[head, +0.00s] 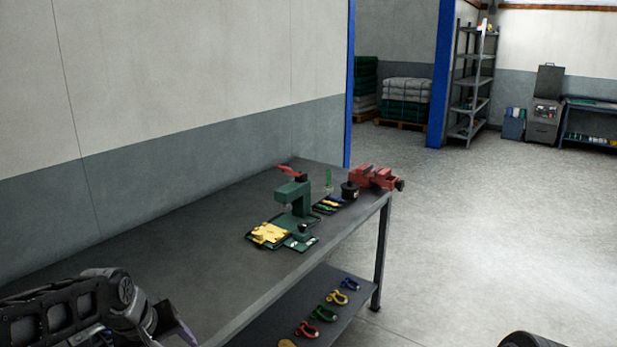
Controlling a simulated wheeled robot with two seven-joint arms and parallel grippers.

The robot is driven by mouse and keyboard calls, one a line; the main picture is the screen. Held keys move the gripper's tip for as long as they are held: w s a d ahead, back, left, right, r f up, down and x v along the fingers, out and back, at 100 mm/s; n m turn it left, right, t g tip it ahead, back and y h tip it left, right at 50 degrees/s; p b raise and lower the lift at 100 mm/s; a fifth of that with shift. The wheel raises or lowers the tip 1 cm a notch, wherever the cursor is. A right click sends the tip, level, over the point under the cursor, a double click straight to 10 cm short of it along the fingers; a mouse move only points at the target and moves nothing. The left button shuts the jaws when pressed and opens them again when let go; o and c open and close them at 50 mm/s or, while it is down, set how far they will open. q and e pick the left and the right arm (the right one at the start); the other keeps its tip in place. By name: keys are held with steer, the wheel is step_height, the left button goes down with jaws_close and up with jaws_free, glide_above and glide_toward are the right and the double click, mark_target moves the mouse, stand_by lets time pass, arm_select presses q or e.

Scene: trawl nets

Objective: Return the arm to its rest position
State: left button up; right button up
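My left arm (75,310) comes in at the lower left, over the near end of the dark workbench (190,240). Its gripper end is cut off or hidden at the bottom of the head view, so its fingers do not show. A dark rounded part at the bottom right edge may belong to my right arm; no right gripper shows there. My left arm is apart from the tools further along the bench.
A green press (293,198) stands on the bench, with yellow pieces (269,233) at its base. Behind it are a small tray (328,207) and a red vise (374,177). Several coloured shackle-like items lie on the lower shelf (270,330). Open floor (480,230) lies right.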

arm_select(q)
steer(key=s+d+f+m+h, duration=0.1)
steer(key=d+f, duration=0.3)
steer(key=f, duration=0.3)
steer(key=s+d+f+m, duration=0.1)
steer(key=d+f, duration=0.3)
steer(key=f, duration=0.3)
steer(key=s+d+f+m+h, duration=0.1)
steer(key=d+f+m, duration=0.1)
steer(key=d+f, duration=0.45)
steer(key=s+d+f+g, duration=0.2)
steer(key=s+f, duration=0.5)
steer(key=s, duration=0.4)
steer(key=s+d+f+g, duration=0.2)
steer(key=s+d+f, duration=0.1)
steer(key=s+f, duration=0.5)
steer(key=s, duration=0.3)
steer(key=shift+d+h, duration=0.4)
steer(key=shift+f, duration=0.1)
